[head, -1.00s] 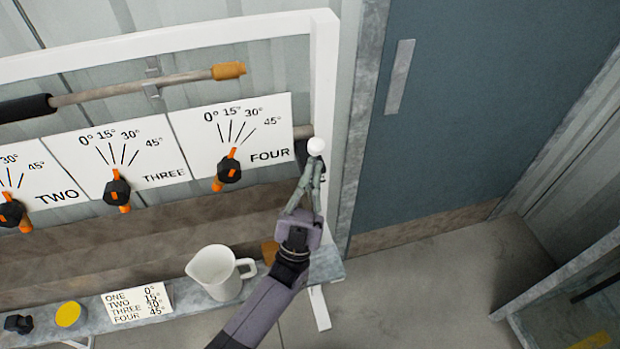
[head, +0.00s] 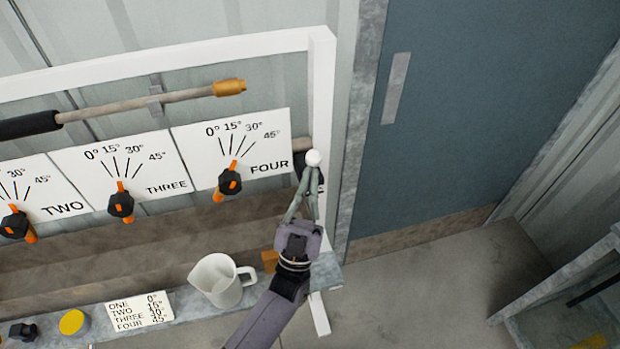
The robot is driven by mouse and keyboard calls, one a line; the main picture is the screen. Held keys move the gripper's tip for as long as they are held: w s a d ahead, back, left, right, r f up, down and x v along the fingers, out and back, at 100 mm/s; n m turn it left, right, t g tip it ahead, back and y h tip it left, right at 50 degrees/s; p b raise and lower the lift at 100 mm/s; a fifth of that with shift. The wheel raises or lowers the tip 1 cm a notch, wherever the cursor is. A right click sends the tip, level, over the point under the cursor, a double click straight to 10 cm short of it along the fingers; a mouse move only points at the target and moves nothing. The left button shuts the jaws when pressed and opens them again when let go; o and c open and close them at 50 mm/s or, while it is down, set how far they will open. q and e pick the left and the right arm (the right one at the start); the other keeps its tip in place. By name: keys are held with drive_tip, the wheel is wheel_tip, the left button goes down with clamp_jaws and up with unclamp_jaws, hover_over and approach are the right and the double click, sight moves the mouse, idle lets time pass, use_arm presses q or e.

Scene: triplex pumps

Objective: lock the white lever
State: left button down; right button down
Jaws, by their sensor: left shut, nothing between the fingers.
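The white lever shows as a round white knob (head: 313,158) beside the right post of the white frame, just right of the panel marked FOUR. Its shaft is mostly hidden behind my fingers and a dark part. My left gripper (head: 310,184) reaches up from below with its fingertips right under the knob. Its fingers are shut with nothing between them. I cannot tell whether the fingertips touch the knob or the lever. My right gripper is not in view.
Black-and-orange valve handles, such as the one on panel FOUR (head: 229,181), sit to the left. A white jug (head: 220,282), a label card (head: 139,311) and a yellow-topped item (head: 72,321) stand on the low shelf. A blue-grey door (head: 470,110) is at right.

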use_arm(q)
drive_tip(key=shift+w+a+r+n+g+y+p, duration=0.2)
drive_tip(key=shift+w+r+n+g+y+p, duration=0.1)
drive_tip(key=shift+w+r+n+y+p, duration=0.25)
drive_tip(key=shift+w+a+r+n+g+y+p, duration=0.2)
drive_tip(key=shift+w+r+n+g+y+p, duration=0.1)
drive_tip(key=shift+w+n+y+p, duration=0.45)
drive_tip(key=shift+w+a+r+n+g+y+p, duration=0.25)
drive_tip(key=shift+w+r+n+y+p, duration=0.2)
drive_tip(key=shift+y, duration=0.35)
drive_tip(key=shift+w, duration=0.2)
drive_tip(key=shift+s+r, duration=0.1)
drive_tip(key=shift+r, duration=0.05)
